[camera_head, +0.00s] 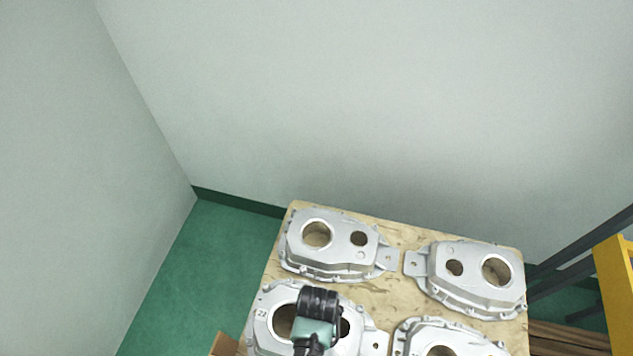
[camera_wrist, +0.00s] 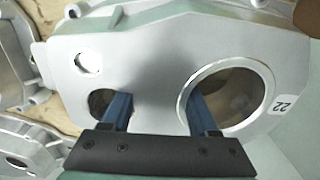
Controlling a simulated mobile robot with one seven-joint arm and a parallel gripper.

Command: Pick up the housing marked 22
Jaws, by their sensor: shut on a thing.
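The housing marked 22 (camera_wrist: 150,50) is a grey aluminium casting with a large round bore, smaller holes and a white label reading 22 (camera_wrist: 284,105). In the head view this housing (camera_head: 262,327) lies at the front left of the wooden board, partly hidden by my arm. My gripper (camera_wrist: 160,110) has one blue finger in the large bore and the other in a smaller hole. It is shut on the web of metal between them. The fingertips are hidden inside the holes. In the head view my gripper (camera_head: 312,335) is over the middle of this housing.
Other housings lie on the wooden board (camera_head: 385,290): one at the back left (camera_head: 338,240), one at the back right (camera_head: 470,275) and one at the front right (camera_head: 415,335). Walls stand behind and left. A yellow frame (camera_head: 612,290) stands at the right. Green floor (camera_head: 200,290) is clear at the left.

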